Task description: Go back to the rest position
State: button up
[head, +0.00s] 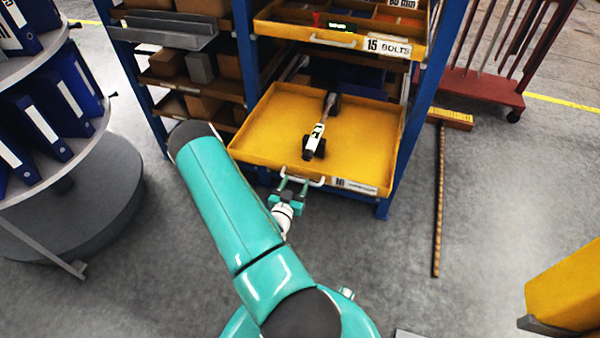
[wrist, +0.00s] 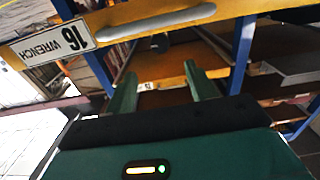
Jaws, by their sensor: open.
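My gripper (head: 293,186) is in front of and below the front edge of an open yellow drawer (head: 260,125). In the wrist view my gripper (wrist: 160,75) shows two green fingers spread apart, with nothing between them. The drawer's pale handle (wrist: 160,22) lies across the top of that view, apart from the fingers. In the head view the fingertips are close to the handle (head: 302,179); I cannot tell the gap there. A label with 16 (wrist: 47,45) is on the drawer front.
A blue-posted rack (head: 395,165) holds the drawer, with a bolts drawer (head: 340,38) above. A round shelf of blue binders (head: 60,220) stands left. A red cart (head: 480,88) is at the back right, a yellow object (head: 565,285) at the lower right.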

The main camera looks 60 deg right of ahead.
jog(key=shift+s+a, duration=0.15)
jog(key=shift+a, duration=0.65)
